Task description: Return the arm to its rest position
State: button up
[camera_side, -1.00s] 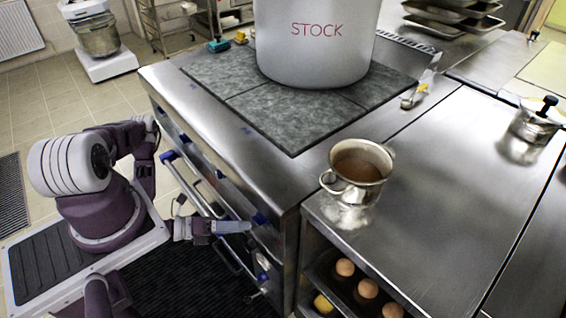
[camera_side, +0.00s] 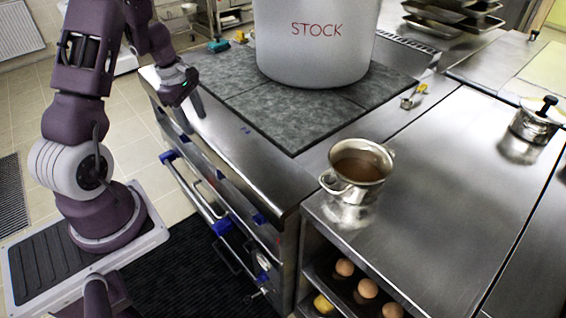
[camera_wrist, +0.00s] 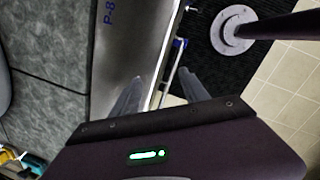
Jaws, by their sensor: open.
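My arm rises at the left of the side view. My gripper (camera_side: 197,108) is at the left edge of the stove top, left of the stockpot and apart from it. Its jaws are open and hold nothing that I can see. In the wrist view, the two grey fingers (camera_wrist: 160,92) stand apart, with the steel stove front and dark floor mat behind them. The large pale stockpot (camera_side: 312,45), marked STOCK, stands upright on the grey hob plates (camera_side: 270,108).
A metal pot (camera_side: 357,170) with brown liquid stands on the steel counter (camera_side: 440,180). A small lidded pot (camera_side: 535,122) is at the right. Eggs (camera_side: 367,288) sit on a shelf below. Blue-ended rails (camera_side: 195,190) run along the stove front.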

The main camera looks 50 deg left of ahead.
jog(key=w+d+r+m+t+h, duration=0.1)
jog(key=w+d+r+m, duration=0.15)
jog(key=d+r, duration=0.35)
jog(key=w+d+r+m+t, duration=0.1)
jog(key=w+d+r+m, duration=0.1)
jog(key=d+r+m, duration=0.35)
jog(key=s+d+r+m, duration=0.3)
jog(key=d+r, duration=0.1)
jog(key=d, duration=0.3)
jog(key=s+d+r+m, duration=0.3)
jog(key=d+r+m, duration=0.15)
jog(key=d, duration=0.25)
jog(key=s+d+r+m+t, duration=0.1)
jog(key=s+d+m, duration=0.1)
jog(key=s+m, duration=0.2)
jog(key=s+d+r+m+y, duration=0.1)
jog(key=s+m, duration=0.3)
jog(key=s, duration=0.4)
jog(key=shift+d+r+t+y, duration=0.3)
jog(key=shift+d+r+t, duration=0.15)
jog(key=shift+d, duration=0.3)
jog(key=shift+m, duration=0.25)
